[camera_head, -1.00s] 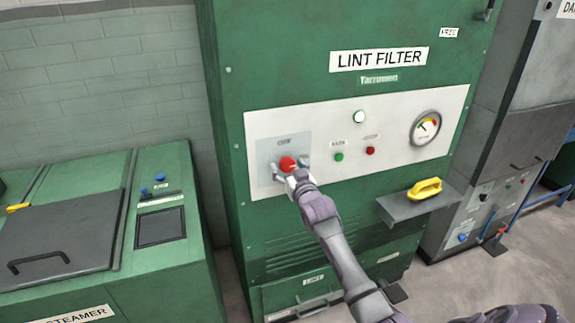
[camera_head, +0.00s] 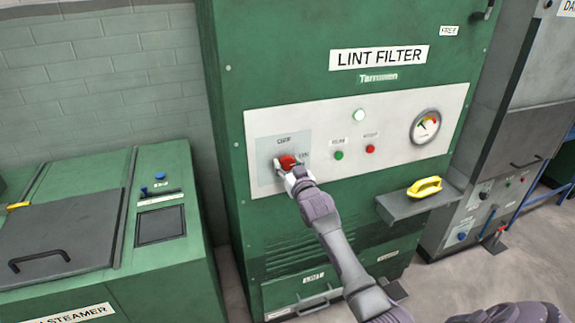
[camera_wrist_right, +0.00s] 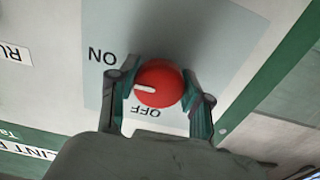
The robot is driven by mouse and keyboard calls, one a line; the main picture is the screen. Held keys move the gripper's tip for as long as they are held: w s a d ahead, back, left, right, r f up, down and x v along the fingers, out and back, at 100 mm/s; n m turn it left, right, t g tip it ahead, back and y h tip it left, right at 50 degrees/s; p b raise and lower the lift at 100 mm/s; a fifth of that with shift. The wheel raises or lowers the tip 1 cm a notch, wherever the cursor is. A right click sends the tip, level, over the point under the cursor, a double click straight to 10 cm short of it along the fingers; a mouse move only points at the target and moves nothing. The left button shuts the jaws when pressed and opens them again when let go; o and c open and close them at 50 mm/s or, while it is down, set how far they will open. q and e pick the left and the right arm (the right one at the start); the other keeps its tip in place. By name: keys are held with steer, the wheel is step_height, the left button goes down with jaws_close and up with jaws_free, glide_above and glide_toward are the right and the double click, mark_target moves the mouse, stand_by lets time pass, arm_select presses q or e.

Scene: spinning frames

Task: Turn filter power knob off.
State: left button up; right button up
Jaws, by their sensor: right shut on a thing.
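The red power knob (camera_head: 287,162) sits on a pale plate (camera_head: 266,150) at the left of the lint filter's white panel. My right gripper (camera_head: 289,167) is at the knob and shut on it. In the right wrist view the knob (camera_wrist_right: 160,84) lies between the two fingertips of the gripper (camera_wrist_right: 160,99). ON is printed at upper left there and OFF below the knob. The knob's white mark points left, on the side between the two words. Part of the knob is hidden by the gripper in the head view. My left gripper is not in view.
A pressure gauge (camera_head: 425,127), a green button (camera_head: 339,155), a red button (camera_head: 370,149) and a white lamp (camera_head: 359,115) are on the same panel. A grey shelf (camera_head: 405,206) with a yellow-handled item (camera_head: 425,187) juts out at right. A green steamer (camera_head: 165,266) stands at left.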

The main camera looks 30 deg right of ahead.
steer(key=n, duration=0.5)
steer(key=shift+d, duration=0.1)
steer(key=n, duration=0.4)
steer(key=shift+n, duration=0.3)
steer(key=n, duration=0.4)
steer(key=shift+r, duration=0.1)
steer(key=shift+n, duration=2.1)
steer(key=o, duration=1.2)
steer(key=shift+c, duration=0.2)
steer(key=shift+s, duration=0.15)
